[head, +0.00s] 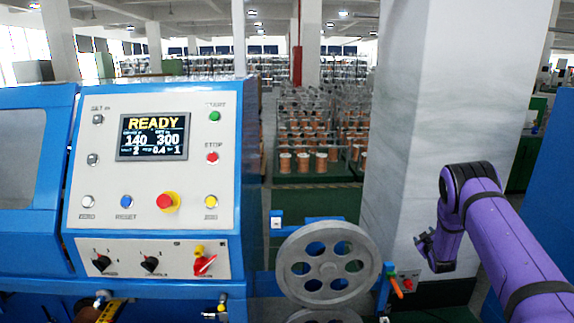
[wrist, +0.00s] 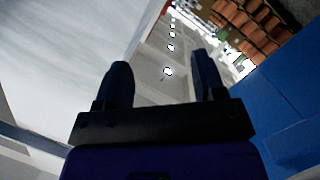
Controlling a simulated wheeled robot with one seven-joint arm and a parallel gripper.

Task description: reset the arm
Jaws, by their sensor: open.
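My purple arm comes in from the right in the head view. Its black gripper (head: 424,243) hangs in front of the grey pillar, to the right of the large grey pulley wheel (head: 328,262) and clear of it. In the wrist view my gripper (wrist: 162,80) has its two fingers spread apart with nothing between them. The view past the fingers is tilted and shows the pale pillar on the left and the hall's ceiling lights.
A blue machine with a white control panel (head: 155,160) stands at left, its screen (head: 153,137) reading READY. A grey pillar (head: 405,130) stands close behind my gripper. A small box with a red button (head: 406,282) sits below it. A blue surface (head: 552,180) is at far right.

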